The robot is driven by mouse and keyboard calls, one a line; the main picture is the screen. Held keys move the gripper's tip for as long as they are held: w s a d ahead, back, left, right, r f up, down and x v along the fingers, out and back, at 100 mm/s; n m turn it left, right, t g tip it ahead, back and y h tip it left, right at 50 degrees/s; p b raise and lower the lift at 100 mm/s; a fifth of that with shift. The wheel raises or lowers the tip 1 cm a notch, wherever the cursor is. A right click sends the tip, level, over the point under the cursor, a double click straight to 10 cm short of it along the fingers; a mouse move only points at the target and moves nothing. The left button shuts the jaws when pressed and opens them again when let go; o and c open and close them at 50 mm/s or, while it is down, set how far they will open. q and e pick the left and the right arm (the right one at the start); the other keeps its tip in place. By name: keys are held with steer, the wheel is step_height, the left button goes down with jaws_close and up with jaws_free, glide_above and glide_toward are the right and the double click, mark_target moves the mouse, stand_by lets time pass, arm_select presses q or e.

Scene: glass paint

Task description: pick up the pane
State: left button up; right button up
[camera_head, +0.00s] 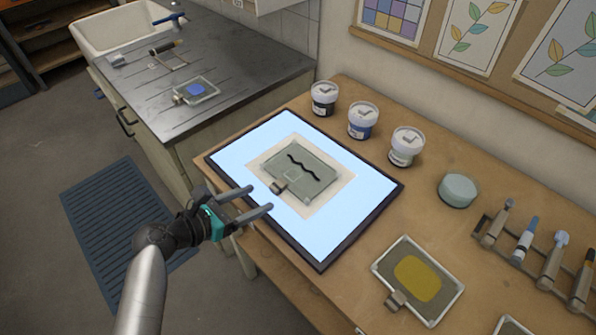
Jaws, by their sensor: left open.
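A glass pane (322,164) with a dark wavy line and a small clip-like tab on its near-left edge lies flat on a paper sheet on the light panel (252,148). My left gripper (260,200) is open and empty, its two fingers reaching over the panel's near-left edge toward the pane's tab (279,187). The fingertips look apart from the tab. Another pane with a yellow patch (418,278) lies on the table at the lower right, and one with a blue patch (196,90) lies on the metal counter. My right gripper does not show.
Three lidded jars (362,120) stand along the panel's back edge. A round pale green pad (457,190) lies right of them. A rack with several brushes (523,244) stands at the right. The metal counter (225,62) with a sink is at the back left.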

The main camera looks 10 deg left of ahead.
mark_target(272, 189)
arm_select(q)
steer(key=b+x, duration=0.1)
steer(key=x, duration=0.4)
steer(key=shift+w+a+r, duration=0.1)
jaws_close()
stand_by(0.4)
steer(key=shift+r, duration=0.1)
